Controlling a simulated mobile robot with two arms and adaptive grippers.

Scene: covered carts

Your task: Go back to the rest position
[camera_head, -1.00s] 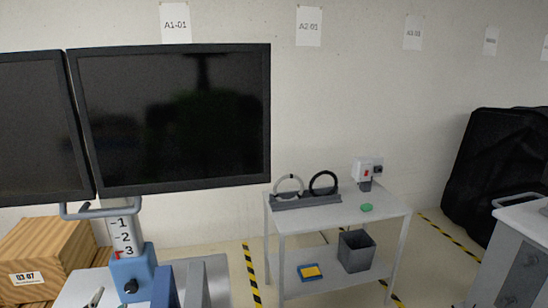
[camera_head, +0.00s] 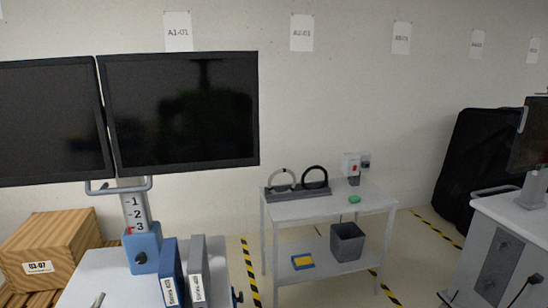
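Neither of my grippers is in view. The task names no object. In front of me a cart with a pale top (camera_head: 92,267) carries two dark monitors (camera_head: 180,110) on a post with a blue clamp (camera_head: 143,249). A blue binder (camera_head: 171,275) and a grey binder (camera_head: 197,270) stand upright on that cart, their lower ends cut off by the frame edge.
A white two-level table (camera_head: 330,208) by the wall holds two rings on a rack, a green item, and a grey bin (camera_head: 347,241) below. A wooden crate (camera_head: 50,240) is at left. Another cart (camera_head: 500,262) is at right. Striped floor tape (camera_head: 251,275) runs between.

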